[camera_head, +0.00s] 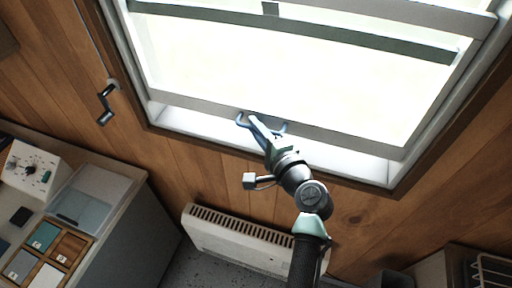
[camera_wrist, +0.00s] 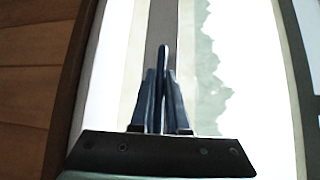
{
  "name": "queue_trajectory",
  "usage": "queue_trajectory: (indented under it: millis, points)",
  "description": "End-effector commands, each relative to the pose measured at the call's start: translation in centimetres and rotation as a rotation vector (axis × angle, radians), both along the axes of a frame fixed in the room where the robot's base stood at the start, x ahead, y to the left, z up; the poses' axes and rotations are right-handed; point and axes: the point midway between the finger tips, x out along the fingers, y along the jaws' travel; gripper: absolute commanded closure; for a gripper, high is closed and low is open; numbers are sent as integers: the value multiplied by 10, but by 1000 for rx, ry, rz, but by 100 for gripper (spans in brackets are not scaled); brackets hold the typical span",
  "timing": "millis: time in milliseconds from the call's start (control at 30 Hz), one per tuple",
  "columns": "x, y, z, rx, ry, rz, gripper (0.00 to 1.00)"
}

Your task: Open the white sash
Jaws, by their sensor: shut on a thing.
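The white sash (camera_head: 340,139) sits in the window; its lower rail runs across the middle of the head view, a little above the sill. A blue handle (camera_head: 283,129) is on this rail, and its two ends show on either side of my gripper (camera_head: 256,124). My gripper is shut on the handle. In the wrist view the fingers of my gripper (camera_wrist: 162,95) close around the blue handle bar (camera_wrist: 164,58), which sticks out past them. The middle of the handle is partly hidden by the fingers.
A crank handle (camera_head: 105,104) hangs on the wooden wall left of the window. A white heater (camera_head: 235,236) stands below the window. At lower left, a counter holds a white control box (camera_head: 31,170) and a wooden tray (camera_head: 72,243). A wire rack (camera_head: 492,272) is at lower right.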

Motion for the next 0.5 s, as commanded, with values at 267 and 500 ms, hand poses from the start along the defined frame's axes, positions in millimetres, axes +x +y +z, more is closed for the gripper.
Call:
queue_trajectory:
  millis: [267,500]
  points:
    - [2,0,84,3,5,2,100]
    - [2,-1,123,3,6,2,100]
